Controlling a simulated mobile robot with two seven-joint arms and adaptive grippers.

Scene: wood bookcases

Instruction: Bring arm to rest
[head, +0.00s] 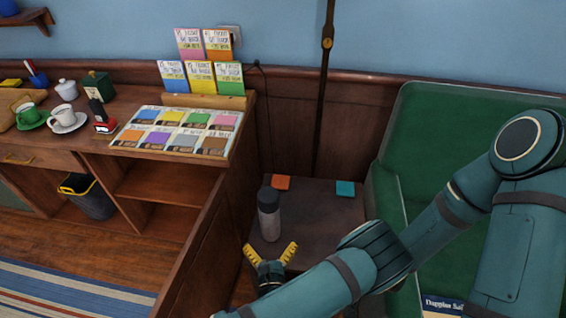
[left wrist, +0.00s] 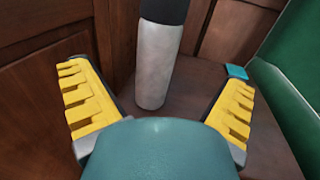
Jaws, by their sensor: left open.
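My left gripper (head: 271,253) is open and empty, its two yellow fingers spread wide. It is at the near edge of a low dark table (head: 315,215). A grey bottle with a dark top (head: 269,222) stands upright on that table, just beyond the fingertips. In the left wrist view the bottle (left wrist: 158,65) shows past the gap between the spread fingers (left wrist: 160,100), and no grip on it shows. My teal arm crosses the lower right of the head view. My right gripper is not in view.
An orange square (head: 281,182) and a teal square (head: 345,188) lie on the low table. A wood bookcase panel (head: 207,235) rises close on the left. A green seat (head: 440,140) is on the right. A colour card board (head: 178,131) and cups top the bookcase.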

